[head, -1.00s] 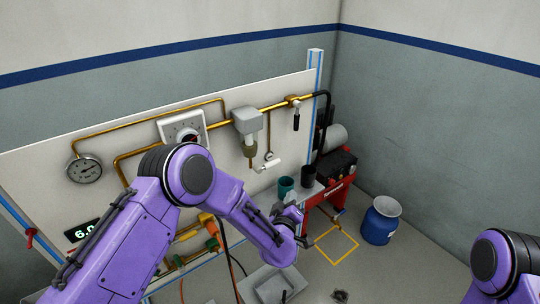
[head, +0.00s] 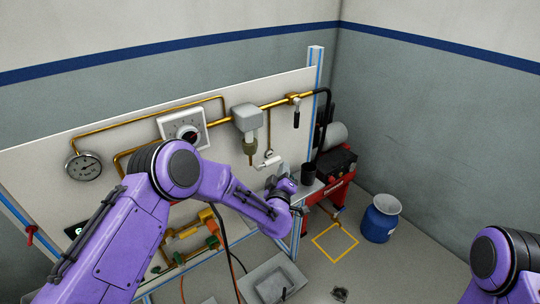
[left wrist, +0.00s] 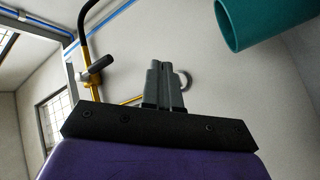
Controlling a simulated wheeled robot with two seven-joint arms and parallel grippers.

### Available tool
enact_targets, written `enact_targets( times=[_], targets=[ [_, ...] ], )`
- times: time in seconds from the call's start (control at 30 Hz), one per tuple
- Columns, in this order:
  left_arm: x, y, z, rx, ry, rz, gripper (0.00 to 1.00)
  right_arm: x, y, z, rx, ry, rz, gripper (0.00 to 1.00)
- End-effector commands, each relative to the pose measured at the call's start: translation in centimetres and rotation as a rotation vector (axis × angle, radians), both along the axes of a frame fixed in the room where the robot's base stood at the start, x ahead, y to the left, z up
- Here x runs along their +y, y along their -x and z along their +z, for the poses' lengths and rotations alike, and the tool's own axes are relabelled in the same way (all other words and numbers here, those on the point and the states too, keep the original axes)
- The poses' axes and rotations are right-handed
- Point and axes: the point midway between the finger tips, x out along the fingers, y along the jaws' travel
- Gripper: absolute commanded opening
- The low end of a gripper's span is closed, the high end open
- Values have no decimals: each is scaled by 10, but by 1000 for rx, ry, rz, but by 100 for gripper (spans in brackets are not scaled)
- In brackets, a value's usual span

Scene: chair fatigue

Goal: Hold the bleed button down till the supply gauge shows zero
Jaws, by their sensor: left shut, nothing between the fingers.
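I cannot make out which part is the bleed button. A grey unit (head: 247,116) with a brass-coloured lower part sits on the pipe. My left gripper (head: 281,178) is below and to the right of it, near the panel's right end. In the left wrist view its fingers (left wrist: 163,84) are closed together and empty. A grey ring (left wrist: 186,80) shows behind the fingertips; I cannot tell whether they touch it. My right gripper is out of view.
A teal cup (left wrist: 265,18) is close to the gripper in the left wrist view. A square dial (head: 183,130), brass pipes and a lever valve (head: 296,114) are on the panel. A red machine (head: 330,190) and a blue drum (head: 380,219) stand right; some floor is clear.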

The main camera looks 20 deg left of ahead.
Motion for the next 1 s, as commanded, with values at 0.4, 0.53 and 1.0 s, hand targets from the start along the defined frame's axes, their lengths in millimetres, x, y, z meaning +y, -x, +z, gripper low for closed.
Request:
enact_targets(
  times=[0.4,0.53,1.0],
  targets=[
    [34,-26,-1,1,0,-1,0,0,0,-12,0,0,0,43],
    [35,-27,0,1,0,-1,0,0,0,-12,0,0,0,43],
    [35,-27,0,1,0,-2,0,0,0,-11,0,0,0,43]
  ],
)
